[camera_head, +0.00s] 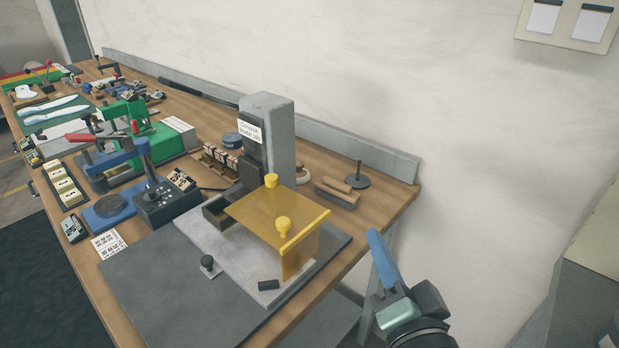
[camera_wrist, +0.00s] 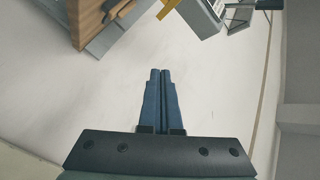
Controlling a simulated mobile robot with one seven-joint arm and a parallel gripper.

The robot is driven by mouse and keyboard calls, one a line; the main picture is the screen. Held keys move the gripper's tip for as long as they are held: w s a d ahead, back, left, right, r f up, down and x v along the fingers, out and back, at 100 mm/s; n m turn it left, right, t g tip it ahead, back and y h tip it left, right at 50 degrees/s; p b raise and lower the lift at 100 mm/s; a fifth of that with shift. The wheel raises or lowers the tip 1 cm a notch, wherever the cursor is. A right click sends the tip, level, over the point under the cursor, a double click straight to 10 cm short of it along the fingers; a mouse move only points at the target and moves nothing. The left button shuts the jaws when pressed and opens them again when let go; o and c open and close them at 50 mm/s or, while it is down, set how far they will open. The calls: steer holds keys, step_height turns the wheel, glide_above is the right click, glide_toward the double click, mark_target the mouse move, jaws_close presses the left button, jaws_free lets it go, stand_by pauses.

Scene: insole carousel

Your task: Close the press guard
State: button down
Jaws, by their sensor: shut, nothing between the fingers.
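The press guard (camera_head: 255,215) is a translucent yellow panel with two yellow knobs, at the near right end of the bench. Its top spans out from the grey press column (camera_head: 281,140) above a light grey plate (camera_head: 220,252). A yellow piece hangs down at its right front. I cannot tell how far the guard is closed. My gripper (camera_head: 374,236) is to the right of the guard, apart from it and beyond the bench edge. Its blue fingers (camera_wrist: 160,73) are together and empty in the wrist view. A small yellow strip (camera_wrist: 168,8) shows at the top there, possibly the guard.
The wooden bench (camera_head: 392,205) carries a blue press (camera_head: 110,206), a green press (camera_head: 140,124), a black control box (camera_head: 166,206) and a round black stand (camera_head: 357,180).

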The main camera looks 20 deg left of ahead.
steer(key=s+a+m+g+y+p, duration=0.1)
steer(key=s+m+g+y+p, duration=0.2)
steer(key=s+p, duration=0.4)
steer(key=w+a+f+m+p, duration=0.1)
steer(key=w+a+p, duration=0.2)
steer(key=w+a, duration=0.4)
steer(key=shift+w+a+f+t+p, duration=0.2)
steer(key=shift+a+t+p, duration=0.2)
steer(key=shift+a, duration=1.05)
steer(key=shift+s+h, duration=0.1)
steer(key=shift+h, duration=0.2)
